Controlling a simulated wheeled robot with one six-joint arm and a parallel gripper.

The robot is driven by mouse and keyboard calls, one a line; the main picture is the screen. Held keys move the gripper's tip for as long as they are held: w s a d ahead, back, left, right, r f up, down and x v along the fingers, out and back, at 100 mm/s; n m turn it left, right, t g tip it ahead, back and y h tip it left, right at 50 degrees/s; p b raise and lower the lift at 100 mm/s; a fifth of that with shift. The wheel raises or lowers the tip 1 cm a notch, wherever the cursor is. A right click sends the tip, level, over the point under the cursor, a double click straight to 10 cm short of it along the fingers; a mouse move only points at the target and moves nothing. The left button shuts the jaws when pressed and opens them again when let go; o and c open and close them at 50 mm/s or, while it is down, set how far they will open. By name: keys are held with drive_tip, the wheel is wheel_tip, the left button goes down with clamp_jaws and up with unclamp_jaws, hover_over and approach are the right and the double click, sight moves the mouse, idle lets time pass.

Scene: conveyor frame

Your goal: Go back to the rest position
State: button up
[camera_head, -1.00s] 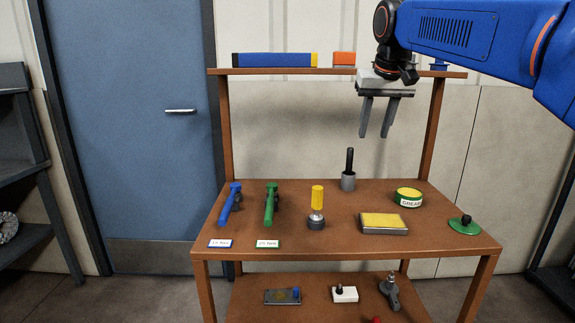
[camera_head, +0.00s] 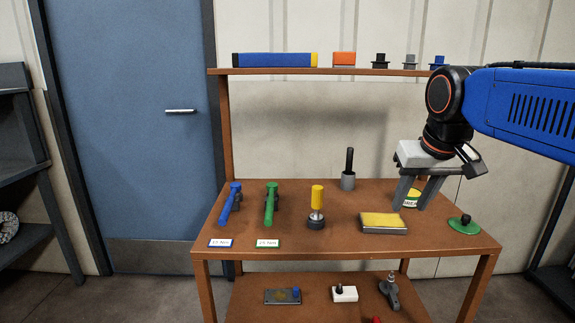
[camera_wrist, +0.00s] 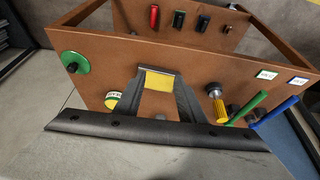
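My gripper (camera_head: 410,196) hangs from my blue arm at the right of the head view, fingers pointing down and spread apart with nothing between them. It appears in front of the grease tin (camera_head: 412,197) and partly hides it. In the wrist view my gripper's two fingers (camera_wrist: 158,82) are apart and frame the yellow-topped pad (camera_wrist: 159,81), which lies beyond them on the bench. The brown bench (camera_head: 290,225) stands ahead.
On the bench are a blue tool (camera_head: 230,205), a green tool (camera_head: 271,205), a yellow-handled tool (camera_head: 317,200), a grey cup with a black handle (camera_head: 348,178) and a green disc (camera_head: 464,225). An upper shelf (camera_head: 345,72) runs behind. A blue door (camera_head: 130,130) is at left.

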drive_tip(key=s+d+f, duration=0.2)
drive_tip(key=s+f, duration=1.5)
drive_tip(key=f, duration=0.2)
drive_tip(key=shift+d+f, duration=0.15)
drive_tip(key=shift+f, duration=0.2)
